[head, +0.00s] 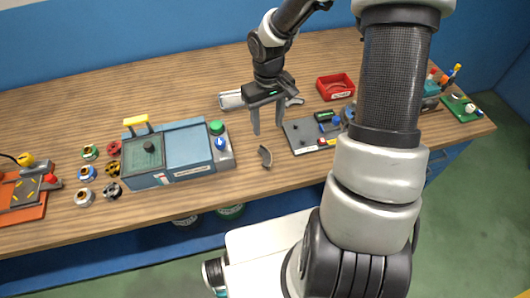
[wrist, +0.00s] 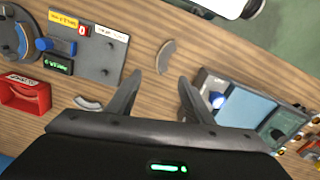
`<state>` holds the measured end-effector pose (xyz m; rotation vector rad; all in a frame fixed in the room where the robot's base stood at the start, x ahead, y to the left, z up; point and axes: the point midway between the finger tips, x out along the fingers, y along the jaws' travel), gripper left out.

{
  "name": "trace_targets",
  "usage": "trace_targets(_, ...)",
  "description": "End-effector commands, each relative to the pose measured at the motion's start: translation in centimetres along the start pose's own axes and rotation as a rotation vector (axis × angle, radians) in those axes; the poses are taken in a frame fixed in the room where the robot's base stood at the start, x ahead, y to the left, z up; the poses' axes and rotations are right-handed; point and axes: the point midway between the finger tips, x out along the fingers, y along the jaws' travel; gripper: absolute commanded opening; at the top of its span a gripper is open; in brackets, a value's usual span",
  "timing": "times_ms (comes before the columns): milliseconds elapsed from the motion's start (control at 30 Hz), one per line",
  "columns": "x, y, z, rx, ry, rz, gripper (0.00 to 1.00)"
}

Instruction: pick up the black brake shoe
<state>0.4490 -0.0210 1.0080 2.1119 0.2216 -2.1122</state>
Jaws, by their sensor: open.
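The black brake shoe (head: 265,156) is a small dark curved piece lying on the wooden bench, between the blue machine and the grey panel. In the wrist view the curved piece (wrist: 166,56) lies just beyond my fingertips, looking greyer there. My gripper (head: 269,132) points down above the bench, slightly behind the shoe in the head view. Its fingers (wrist: 160,80) are apart with nothing between them, and they do not appear to touch the shoe. A second, lighter grey curved piece (head: 294,101) lies behind my gripper and also shows in the wrist view (wrist: 87,102).
The blue machine (head: 185,152) stands left of the shoe. The grey panel (head: 306,140) with small parts lies to the right, with a red bin (head: 335,87) behind it. Several round parts (head: 87,172) sit farther left. Bare wood surrounds the shoe, near the bench's front edge.

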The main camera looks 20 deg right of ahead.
Motion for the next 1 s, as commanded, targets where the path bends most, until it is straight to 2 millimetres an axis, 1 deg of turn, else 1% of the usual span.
trace_targets(33, 1.4, -0.2, 0.1, -0.002, -0.005, -0.003, 0.47)
trace_targets(100, 2.9, -0.2, 0.1, -0.002, -0.005, -0.003, 0.47)
trace_targets(200, 5.0, -0.2, 0.1, -0.003, -0.004, -0.002, 0.47)
trace_targets(300, 6.5, -0.1, 0.1, -0.002, -0.003, -0.001, 0.47)
trace_targets(400, 7.4, -0.1, 0.0, -0.002, -0.001, 0.0, 0.47)
trace_targets(567, 8.3, -0.2, 0.1, -0.003, -0.001, 0.0, 0.47)
trace_targets(733, 10.8, -0.8, 0.4, -0.004, -0.004, -0.001, 0.47)
trace_targets(833, 12.2, -0.7, 0.3, -0.002, -0.003, 0.0, 0.47)
trace_targets(1000, 13.0, -0.7, 0.3, -0.002, 0.0, 0.001, 0.47)
